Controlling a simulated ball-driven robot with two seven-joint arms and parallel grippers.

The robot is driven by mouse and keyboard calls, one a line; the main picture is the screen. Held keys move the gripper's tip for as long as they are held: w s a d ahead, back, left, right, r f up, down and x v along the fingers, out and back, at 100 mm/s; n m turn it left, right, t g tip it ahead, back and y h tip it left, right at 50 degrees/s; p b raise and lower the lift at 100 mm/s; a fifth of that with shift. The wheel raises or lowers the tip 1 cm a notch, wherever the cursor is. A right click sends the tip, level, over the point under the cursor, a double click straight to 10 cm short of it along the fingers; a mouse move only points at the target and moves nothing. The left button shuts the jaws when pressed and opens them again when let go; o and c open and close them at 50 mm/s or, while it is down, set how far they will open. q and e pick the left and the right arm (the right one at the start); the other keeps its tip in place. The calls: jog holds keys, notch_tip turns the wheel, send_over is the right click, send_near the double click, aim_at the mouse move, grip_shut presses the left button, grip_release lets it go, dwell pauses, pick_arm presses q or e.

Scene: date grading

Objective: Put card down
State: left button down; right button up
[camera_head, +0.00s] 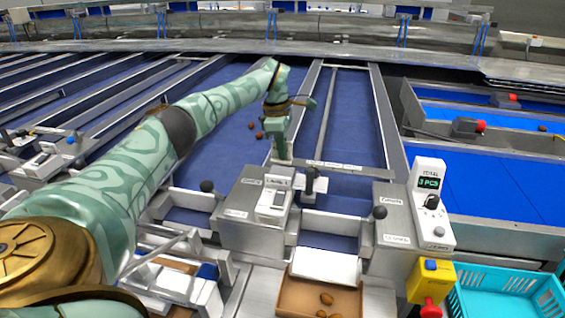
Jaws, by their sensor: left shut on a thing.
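My left arm reaches in from the left, and its gripper (281,158) points down over the grey metal box between two blue lanes. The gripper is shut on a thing. A small white piece with printing (279,182), which looks like the card, shows just below the fingertips. It is at the top of a white unit with a dark window (272,204) on the grey box (252,232). I cannot tell whether the card touches the unit. My right gripper is not in view.
A black-knobbed lever (309,183) stands close right of the gripper. A counter box (431,203) reads "3 PCS". A brown tray (291,300) with a few dates, a yellow box with a red button (431,281) and a turquoise crate (510,295) are in front. Dates lie on the blue lane (225,130).

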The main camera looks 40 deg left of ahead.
pick_arm(q)
jog(key=shift+w+a+f, duration=0.2)
jog(key=shift+f, duration=0.2)
jog(key=shift+w+a+f, duration=0.15)
jog(key=shift+w+f, duration=0.05)
jog(key=shift+f, duration=0.15)
notch_tip(320, 180, down, 3)
jog(key=shift+a+f+b, duration=0.1)
jog(key=shift+f+b, duration=0.05)
jog(key=shift+b, duration=0.25)
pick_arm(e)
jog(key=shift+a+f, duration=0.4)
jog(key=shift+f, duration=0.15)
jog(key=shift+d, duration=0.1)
pick_arm(q)
jog(key=shift+f, duration=0.1)
jog(key=c, duration=1.6)
grip_release()
jog(key=shift+o, duration=0.2)
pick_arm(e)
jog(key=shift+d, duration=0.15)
